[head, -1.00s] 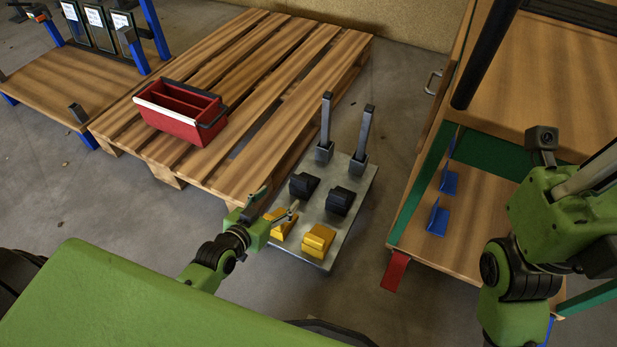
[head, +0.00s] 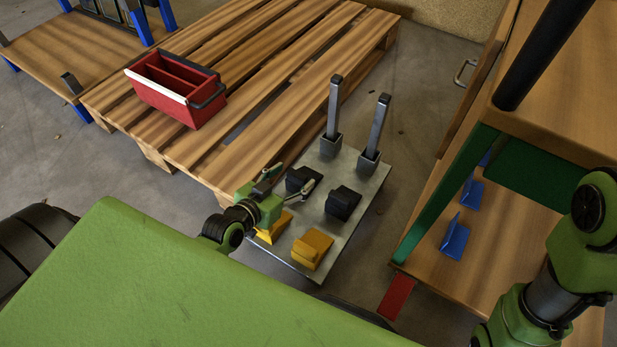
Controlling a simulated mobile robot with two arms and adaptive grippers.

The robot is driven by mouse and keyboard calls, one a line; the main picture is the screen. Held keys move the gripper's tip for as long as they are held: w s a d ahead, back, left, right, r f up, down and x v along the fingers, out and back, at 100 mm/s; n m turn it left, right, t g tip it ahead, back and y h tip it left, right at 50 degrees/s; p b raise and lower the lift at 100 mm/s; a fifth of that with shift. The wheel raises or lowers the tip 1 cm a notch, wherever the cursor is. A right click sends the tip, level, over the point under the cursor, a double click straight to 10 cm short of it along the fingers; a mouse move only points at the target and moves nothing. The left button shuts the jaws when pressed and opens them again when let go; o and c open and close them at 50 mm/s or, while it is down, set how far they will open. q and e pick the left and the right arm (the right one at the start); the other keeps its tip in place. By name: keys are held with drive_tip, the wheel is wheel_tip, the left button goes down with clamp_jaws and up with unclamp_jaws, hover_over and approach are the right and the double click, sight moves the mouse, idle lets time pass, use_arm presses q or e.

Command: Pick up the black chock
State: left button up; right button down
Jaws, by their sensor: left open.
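Two black chocks sit on a grey metal plate (head: 353,231). The left black chock (head: 301,178) is partly behind my left gripper's finger. The right black chock (head: 342,203) shows clear of it. My left gripper (head: 289,181) is open and empty, with its fingers spread near the left black chock. I cannot tell whether it touches the chock. My right arm comes in at the right edge, but its gripper is outside the view.
Two yellow chocks (head: 312,248) lie at the plate's front. Two upright metal posts (head: 377,128) stand at its back. A red toolbox (head: 170,92) is on the wooden pallet (head: 256,77). A wooden bench with blue brackets (head: 456,237) stands right.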

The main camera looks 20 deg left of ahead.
use_arm(q)
drive_tip(key=shift+w+f, duration=0.2)
drive_tip(key=shift+w, duration=0.15)
drive_tip(key=shift+r, duration=0.1)
drive_tip(key=shift+s, duration=0.1)
drive_tip(key=c, duration=1.7)
clamp_jaws()
drive_tip(key=shift+r, duration=0.1)
